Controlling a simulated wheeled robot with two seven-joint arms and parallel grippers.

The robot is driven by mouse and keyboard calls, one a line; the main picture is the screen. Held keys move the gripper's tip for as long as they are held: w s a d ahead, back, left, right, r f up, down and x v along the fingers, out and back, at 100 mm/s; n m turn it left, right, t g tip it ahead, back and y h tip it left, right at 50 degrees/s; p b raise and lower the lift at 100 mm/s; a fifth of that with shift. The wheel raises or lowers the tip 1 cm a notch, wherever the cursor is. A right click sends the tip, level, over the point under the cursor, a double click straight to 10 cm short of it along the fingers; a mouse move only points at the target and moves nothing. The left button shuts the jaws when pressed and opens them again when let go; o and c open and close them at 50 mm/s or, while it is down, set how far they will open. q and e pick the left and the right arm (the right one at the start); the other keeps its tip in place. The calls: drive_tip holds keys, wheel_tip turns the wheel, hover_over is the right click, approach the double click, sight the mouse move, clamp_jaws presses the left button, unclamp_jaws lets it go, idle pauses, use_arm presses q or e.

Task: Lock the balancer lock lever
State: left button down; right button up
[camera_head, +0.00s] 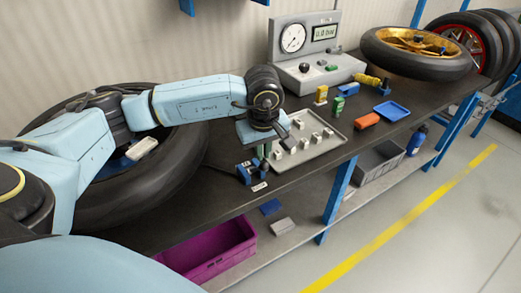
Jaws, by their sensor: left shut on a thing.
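My left arm reaches in from the left, and its gripper (266,147) points down over the workbench. A blue block-like fixture (244,173) with a small white label (259,187) stands just below and left of the fingertips, at the bench's front edge. Whether the lever is at its locked end cannot be told. My right gripper is out of view.
A grey tray (322,148) with several small pieces lies right of the gripper. A large tyre (165,190) is under my left arm. A gauge console (318,72) stands behind. A purple crate (214,252) sits below the bench edge.

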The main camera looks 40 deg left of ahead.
use_arm(q)
drive_tip(key=shift+s+d+f+m+g, duration=0.3)
drive_tip(key=shift+s+d+f, duration=0.5)
drive_tip(key=shift+d+f, duration=0.25)
drive_tip(key=w+a+r+p, duration=0.1)
drive_tip(key=w+a+r, duration=0.2)
drive_tip(key=r, duration=0.2)
approach(266, 167)
drive_tip(key=shift+s+d+f, duration=0.1)
drive_tip(key=shift+s+d, duration=0.05)
drive_tip(key=shift+d, duration=1.65)
